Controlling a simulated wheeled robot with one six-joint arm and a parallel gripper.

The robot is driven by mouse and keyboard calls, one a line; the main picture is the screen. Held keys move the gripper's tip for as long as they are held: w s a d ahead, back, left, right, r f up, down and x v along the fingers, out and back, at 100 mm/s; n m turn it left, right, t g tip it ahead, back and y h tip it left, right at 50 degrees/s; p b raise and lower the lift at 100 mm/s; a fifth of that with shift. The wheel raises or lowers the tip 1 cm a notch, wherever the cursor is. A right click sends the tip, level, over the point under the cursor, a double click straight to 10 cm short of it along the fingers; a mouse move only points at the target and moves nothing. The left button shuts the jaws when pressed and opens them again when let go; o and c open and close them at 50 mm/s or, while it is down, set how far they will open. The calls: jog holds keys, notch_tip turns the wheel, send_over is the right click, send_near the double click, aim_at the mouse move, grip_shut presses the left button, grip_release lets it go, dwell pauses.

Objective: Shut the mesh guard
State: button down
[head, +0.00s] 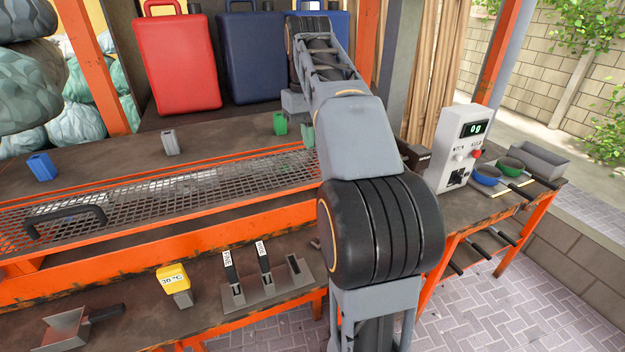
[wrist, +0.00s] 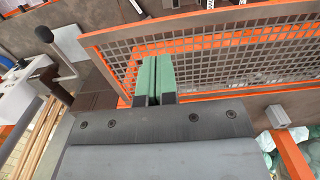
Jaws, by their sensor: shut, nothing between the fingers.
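The mesh guard (head: 185,192) is a grey grid in an orange frame. It spans the front of the bench and lies nearly flat, sloping slightly, in the head view. A black handle (head: 65,222) sits near its left end. The guard also fills much of the upper right of the wrist view (wrist: 225,50). My gripper (wrist: 155,75) has pale green fingers, shut and empty, overlapping the guard's frame near one end in that view. In the head view the fingertips (head: 308,135) show just beyond the guard's right end, partly hidden by my arm. Contact with the frame cannot be told.
Small blue (head: 40,167), grey (head: 170,142) and green (head: 280,124) containers stand behind the guard. A control box (head: 463,148) and bowls (head: 486,175) are at right. Levers (head: 265,262) and a yellow-tagged item (head: 173,280) sit on the lower front shelf.

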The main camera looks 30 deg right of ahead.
aim_at(312, 184)
jog(key=f, duration=0.8)
jog(key=shift+s+f, duration=0.3)
jog(key=shift+f, duration=0.05)
jog(key=shift+f+b, duration=0.1)
jog(key=shift+b, duration=0.3)
